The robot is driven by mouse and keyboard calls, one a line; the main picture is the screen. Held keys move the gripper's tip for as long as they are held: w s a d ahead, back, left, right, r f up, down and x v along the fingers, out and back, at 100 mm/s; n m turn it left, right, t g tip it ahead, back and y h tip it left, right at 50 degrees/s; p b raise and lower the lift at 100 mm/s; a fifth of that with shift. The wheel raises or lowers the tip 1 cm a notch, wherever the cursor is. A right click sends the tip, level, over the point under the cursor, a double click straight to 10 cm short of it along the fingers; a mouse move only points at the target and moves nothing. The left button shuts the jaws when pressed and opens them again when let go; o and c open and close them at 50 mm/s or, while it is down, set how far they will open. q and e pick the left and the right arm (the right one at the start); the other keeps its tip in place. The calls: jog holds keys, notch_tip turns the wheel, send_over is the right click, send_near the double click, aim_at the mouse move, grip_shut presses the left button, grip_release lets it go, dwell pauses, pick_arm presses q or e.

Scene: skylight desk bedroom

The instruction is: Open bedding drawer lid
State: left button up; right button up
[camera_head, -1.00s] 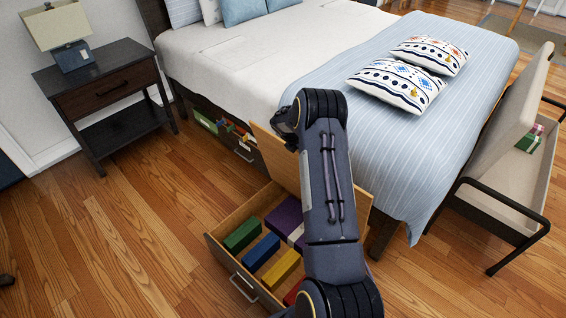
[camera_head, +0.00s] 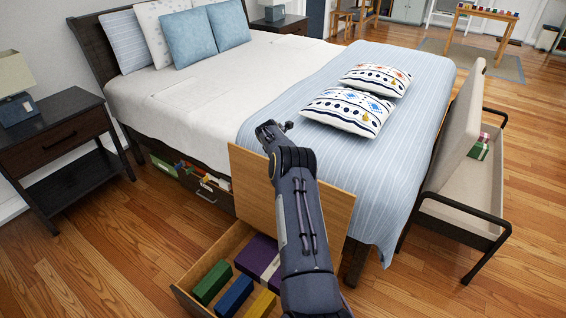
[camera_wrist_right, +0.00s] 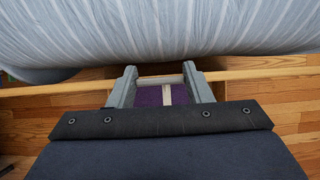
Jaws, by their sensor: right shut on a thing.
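The light wooden lid (camera_head: 252,185) of the bedding drawer stands steeply raised against the bed side, above the open drawer (camera_head: 187,289). In the right wrist view the lid's edge (camera_wrist_right: 60,88) runs across the picture. My right gripper (camera_wrist_right: 163,78) is shut on the lid at this edge, with a pale bar between its fingers. In the head view my right arm covers the middle of the lid, and the gripper (camera_head: 274,127) shows at the lid's top edge. Green (camera_head: 212,282), blue (camera_head: 234,297) and purple (camera_head: 257,258) boxes lie in the drawer. My left gripper is out of view.
The bed (camera_head: 395,110) with a striped blanket is right behind the lid. A second bed drawer (camera_head: 205,193) holds books. A nightstand (camera_head: 60,140) stands at left. A bench with its lid raised (camera_head: 462,125) stands at right. The wooden floor at front left is clear.

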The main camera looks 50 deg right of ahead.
jog(key=shift+s+d, duration=0.1)
jog(key=o, duration=1.4)
jog(key=shift+f, duration=0.1)
jog(key=v, duration=0.8)
jog(key=shift+b, duration=0.35)
